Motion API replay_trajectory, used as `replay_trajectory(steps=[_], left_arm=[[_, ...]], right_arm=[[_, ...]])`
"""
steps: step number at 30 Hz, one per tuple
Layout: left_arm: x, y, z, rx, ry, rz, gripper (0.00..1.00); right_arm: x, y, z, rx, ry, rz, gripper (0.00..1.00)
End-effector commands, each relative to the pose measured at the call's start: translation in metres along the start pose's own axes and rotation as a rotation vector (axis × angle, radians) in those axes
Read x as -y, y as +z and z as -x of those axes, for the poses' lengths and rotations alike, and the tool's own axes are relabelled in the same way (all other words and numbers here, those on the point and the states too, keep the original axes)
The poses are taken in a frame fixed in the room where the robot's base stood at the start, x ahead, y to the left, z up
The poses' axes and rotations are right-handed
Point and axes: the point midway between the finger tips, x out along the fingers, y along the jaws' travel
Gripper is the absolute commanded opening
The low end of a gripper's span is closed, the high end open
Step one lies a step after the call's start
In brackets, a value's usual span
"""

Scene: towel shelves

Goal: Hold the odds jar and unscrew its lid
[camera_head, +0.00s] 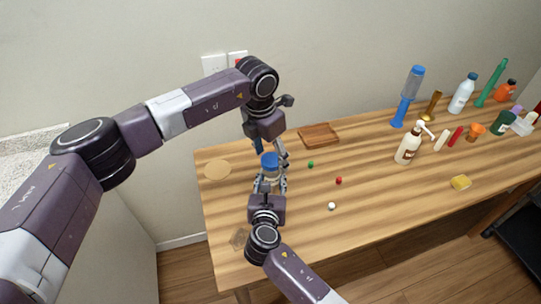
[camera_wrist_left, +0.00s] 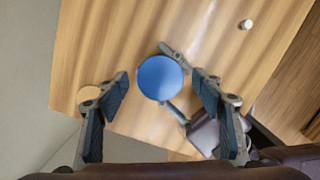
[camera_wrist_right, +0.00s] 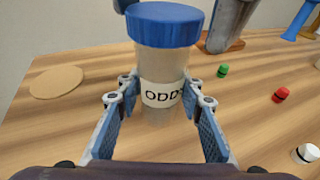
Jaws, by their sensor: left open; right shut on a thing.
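The odds jar (camera_wrist_right: 161,95) is a clear jar with a white label reading "ODDS" and a blue screw lid (camera_wrist_right: 165,25). The lid sits on the jar, which looks upright. My right gripper (camera_head: 270,186) is shut on the jar's body, one finger on each side, below the lid. My left gripper (camera_wrist_left: 160,85) is open above the jar, pointing down. In the left wrist view the blue lid (camera_wrist_left: 161,78) shows from above between and beyond the open fingers, with the right gripper below it. In the head view the lid (camera_head: 270,160) is partly hidden by my left gripper.
A round tan mat (camera_head: 217,169) lies left of the jar, and a wooden tray (camera_head: 319,135) behind right. Small green (camera_head: 311,164), red (camera_head: 339,180) and white (camera_head: 332,206) pieces lie to the right. A pump bottle (camera_head: 408,148) and several other items stand farther right.

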Motion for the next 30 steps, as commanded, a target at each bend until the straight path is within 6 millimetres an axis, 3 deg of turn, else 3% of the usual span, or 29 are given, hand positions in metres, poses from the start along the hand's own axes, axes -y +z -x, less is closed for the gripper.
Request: replay_trajectory(steps=[5, 18, 27, 30], left_arm=[[-0.0003, 0.0001, 0.0001, 0.000, -0.006, -0.036, 0.61], [-0.0012, 0.0011, 0.0000, 0.000, -0.075, -0.480, 0.61], [-0.0014, 0.0008, 0.0000, 0.000, -0.080, -0.518, 0.61], [-0.0015, 0.0008, 0.0000, 0.000, -0.080, -0.517, 0.53]], right_arm=[[0.0002, -0.0003, -0.0001, -0.001, -0.001, 0.000, 0.10], [0.0002, -0.0003, 0.0000, -0.001, 0.000, 0.000, 0.10], [0.0002, -0.0003, -0.0001, -0.001, -0.001, 0.000, 0.10], [0.0002, -0.0003, -0.0001, -0.001, 0.000, 0.000, 0.10]])
